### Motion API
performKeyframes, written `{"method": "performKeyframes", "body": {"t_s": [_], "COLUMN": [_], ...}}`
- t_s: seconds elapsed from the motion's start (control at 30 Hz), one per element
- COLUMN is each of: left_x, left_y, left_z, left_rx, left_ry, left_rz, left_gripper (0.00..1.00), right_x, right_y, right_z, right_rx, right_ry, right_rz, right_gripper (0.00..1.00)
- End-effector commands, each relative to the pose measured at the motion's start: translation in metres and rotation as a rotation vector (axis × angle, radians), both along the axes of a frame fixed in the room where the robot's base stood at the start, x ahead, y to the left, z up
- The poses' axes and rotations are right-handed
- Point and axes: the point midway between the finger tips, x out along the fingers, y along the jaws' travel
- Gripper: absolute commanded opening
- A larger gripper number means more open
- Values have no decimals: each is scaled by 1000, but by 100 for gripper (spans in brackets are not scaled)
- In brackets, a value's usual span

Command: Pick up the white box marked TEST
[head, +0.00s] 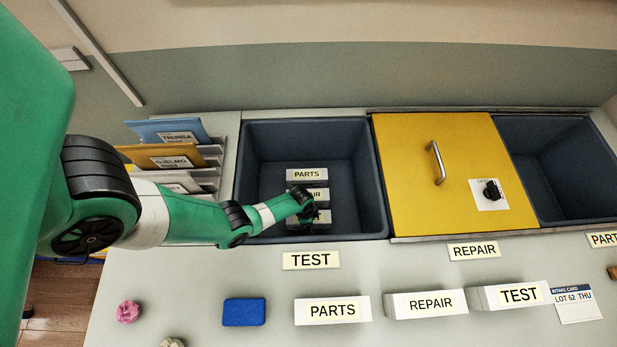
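A white box marked TEST (489,299) stands on the front of the counter at the right, beside a white box marked REPAIR (397,308). My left gripper (309,214) is far to its left, over the dark bin (262,150) at the left. Small white labelled blocks lie in that bin: one reads PARTS (307,174), one ends in IR (320,194), and a third (324,217) is partly hidden by my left gripper. Whether the fingers are open or touch a block is too small to tell. My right gripper is out of view.
A white PARTS box (333,310) and a blue block (244,311) stand at the front. A yellow lid (405,180) with a handle covers the middle bin; a right bin (560,165) is open. Folders (172,155) stand at the left. An intake card (577,304) lies at right.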

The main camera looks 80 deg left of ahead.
Motion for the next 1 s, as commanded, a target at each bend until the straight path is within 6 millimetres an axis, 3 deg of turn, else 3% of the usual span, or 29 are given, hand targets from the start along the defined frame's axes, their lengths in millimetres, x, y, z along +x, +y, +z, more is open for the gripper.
{"method": "performKeyframes", "body": {"t_s": [0.07,0.6,1.0], "left_x": [0,0,0], "left_y": [0,0,0], "left_z": [1,1,9], "left_rx": [0,0,1], "left_ry": [0,0,-1], "left_rz": [0,1,1], "left_gripper": [94,0,0], "right_x": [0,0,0], "right_y": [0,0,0], "right_z": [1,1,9], "right_rx": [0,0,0], "right_ry": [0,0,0], "right_rz": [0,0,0], "right_gripper": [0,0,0]}}
